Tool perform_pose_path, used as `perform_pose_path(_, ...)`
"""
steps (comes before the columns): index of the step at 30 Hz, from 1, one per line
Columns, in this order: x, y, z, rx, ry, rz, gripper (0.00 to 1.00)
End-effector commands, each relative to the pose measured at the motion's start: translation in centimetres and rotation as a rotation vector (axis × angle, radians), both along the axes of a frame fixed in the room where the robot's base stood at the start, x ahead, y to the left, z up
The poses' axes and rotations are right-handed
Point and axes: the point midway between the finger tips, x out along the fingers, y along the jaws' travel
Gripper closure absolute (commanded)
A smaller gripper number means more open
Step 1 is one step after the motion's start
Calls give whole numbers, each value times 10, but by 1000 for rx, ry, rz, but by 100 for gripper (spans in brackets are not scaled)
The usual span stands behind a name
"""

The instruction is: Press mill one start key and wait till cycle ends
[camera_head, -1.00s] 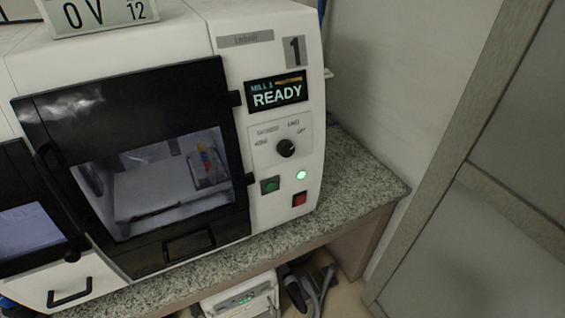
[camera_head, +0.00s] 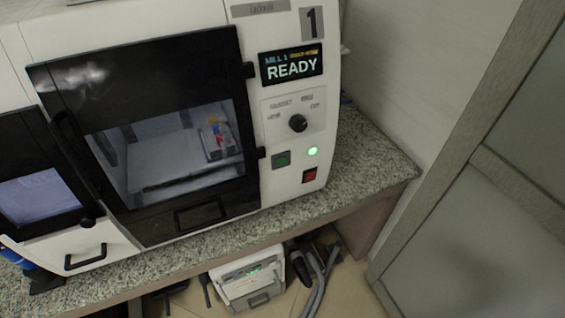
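Mill one (camera_head: 290,190) is a white machine with a big "1" plate, standing on a granite counter. Its dark-framed door (camera_head: 60,80) is closed, and a small multicoloured piece (camera_head: 217,135) shows through the window. The display (camera_head: 291,65) reads "MILL 1" and "READY". Below it are a black rotary knob (camera_head: 298,123), a green start key (camera_head: 282,159), a lit green lamp (camera_head: 312,151) and a red key (camera_head: 310,175). My gripper is not in view.
The granite counter (camera_head: 372,160) ends at the right, by a grey panelled door (camera_head: 500,200). A white unit (camera_head: 248,282) and a hose stand under the counter.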

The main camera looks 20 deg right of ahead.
Motion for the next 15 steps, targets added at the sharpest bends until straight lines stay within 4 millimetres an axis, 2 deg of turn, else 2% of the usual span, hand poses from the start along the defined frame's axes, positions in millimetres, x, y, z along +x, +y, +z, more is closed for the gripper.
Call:
perform_pose_path(1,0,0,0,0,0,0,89)
perform_pose_path(3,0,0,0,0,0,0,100)
perform_pose_path(15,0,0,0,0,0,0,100)
